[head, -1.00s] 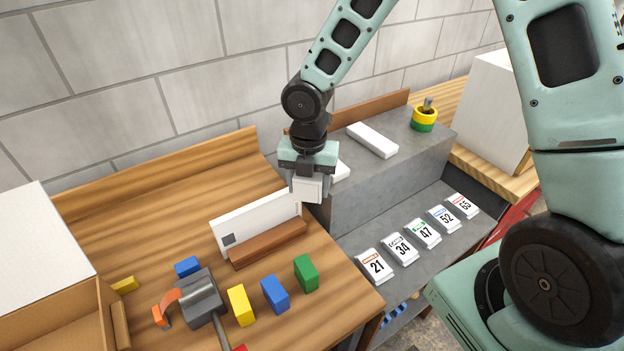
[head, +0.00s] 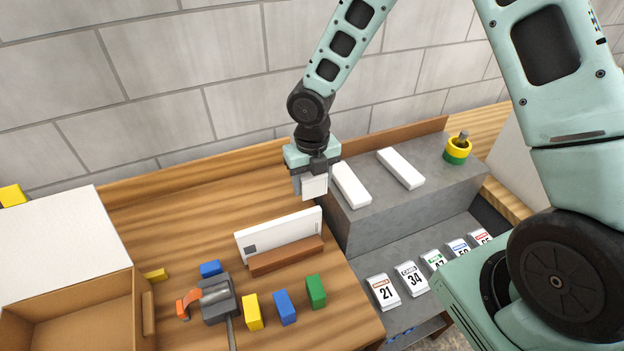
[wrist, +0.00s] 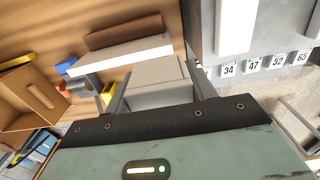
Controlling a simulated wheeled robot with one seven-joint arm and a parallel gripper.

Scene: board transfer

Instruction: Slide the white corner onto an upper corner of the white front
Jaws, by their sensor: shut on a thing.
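The white front (head: 290,231) stands upright on the wooden table behind a brown wooden block, with a small dark square near its lower left. In the wrist view its top edge (wrist: 122,54) shows beyond the held piece. My gripper (head: 310,178) is above and behind the front's right end, apart from it. It is shut on the white corner (head: 314,187), a pale boxy piece between the fingers. In the wrist view the white corner (wrist: 155,82) fills the space between the fingers; its underside is hidden.
The brown block (head: 287,257) lies along the front. A clamp-like tool (head: 218,300) and several coloured blocks are nearer. A cardboard box (head: 75,315) is at left. At right, a grey shelf (head: 375,205) bears two white bars; numbered cards (head: 383,291) lie below.

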